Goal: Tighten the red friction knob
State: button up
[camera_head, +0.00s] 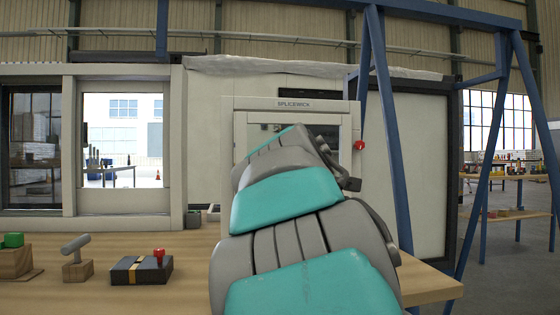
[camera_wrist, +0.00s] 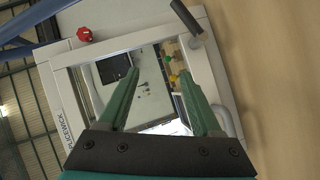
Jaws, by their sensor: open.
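A red knob (camera_head: 359,145) sits on the right side of a pale framed unit (camera_head: 240,102) lettered "SPLICEWICK". The red knob (camera_wrist: 84,34) also shows at the upper left of the wrist view, on the unit's outer edge. My gripper (camera_wrist: 156,68) is open, with its two green fingers apart and nothing seen between them. In the wrist view the fingers point toward the unit's glazed middle, and the knob lies outside them to the left, apart from them. In the head view my arm hides the gripper and much of the unit.
A wooden bench (camera_head: 200,297) carries a black box (camera_head: 128,270) with a smaller red knob (camera_head: 158,252), a grey handle on a wood block (camera_head: 77,252) and a green-topped block (camera_head: 13,241). A dark-gripped handle (camera_wrist: 187,17) juts from the unit. Blue posts (camera_head: 388,130) stand at right.

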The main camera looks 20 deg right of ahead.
aim_at(360, 145)
jog(key=w+d+r+n+h+b, duration=0.1)
jog(key=d+r+h, duration=0.1)
jog(key=d, duration=0.2)
jog(key=w+d+r+n+h+b, duration=0.1)
jog(key=w+d+r+h+b, duration=0.1)
jog(key=d+r, duration=0.1)
jog(key=w+d+r+n+t+h+b, duration=0.1)
jog(key=w+d+r+n+h+b, duration=0.1)
jog(key=d, duration=0.3)
jog(key=shift+r+h, duration=0.6)
jog(key=shift+r, duration=0.05)
jog(key=shift+w+d, duration=0.2)
jog(key=shift+d, duration=0.35)
jog(key=shift+w+d+r, duration=0.35)
jog(key=shift+d, duration=0.1)
jog(key=shift+w+d, duration=0.25)
jog(key=shift+d, duration=0.15)
jog(key=shift+p+x, duration=0.45)
jog(key=shift+x, duration=0.75)
jog(key=shift+w+d+r, duration=0.1)
jog(key=shift+d, duration=0.1)
